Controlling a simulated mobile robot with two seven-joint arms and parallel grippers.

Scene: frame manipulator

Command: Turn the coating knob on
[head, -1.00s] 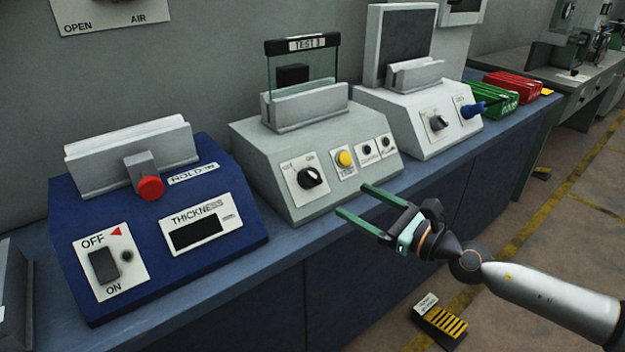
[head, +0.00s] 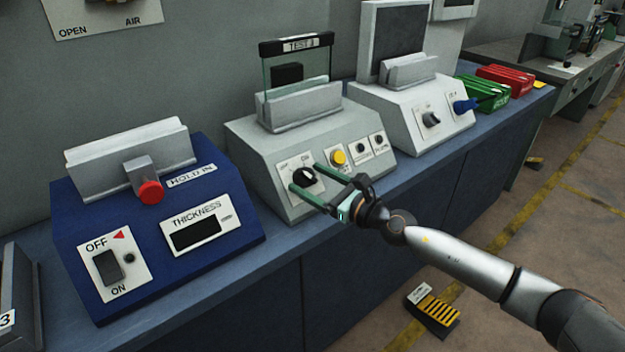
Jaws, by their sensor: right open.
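A black round knob (head: 303,176) sits on a white label plate on the sloped front of the grey machine (head: 270,165) marked "TEST 3". The small lettering around this knob is too fine to read surely. My right gripper (head: 305,178) is open, its two green fingers reaching to either side of the black knob. I cannot tell whether they touch it. Another dark knob (head: 431,119) is on the white machine (head: 397,118) further right. My left gripper is not in view.
A yellow button (head: 338,158) is close beside the upper finger. The blue thickness machine (head: 150,220) stands left. Green (head: 485,95) and red (head: 505,80) trays lie further back. The bench front edge is bare.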

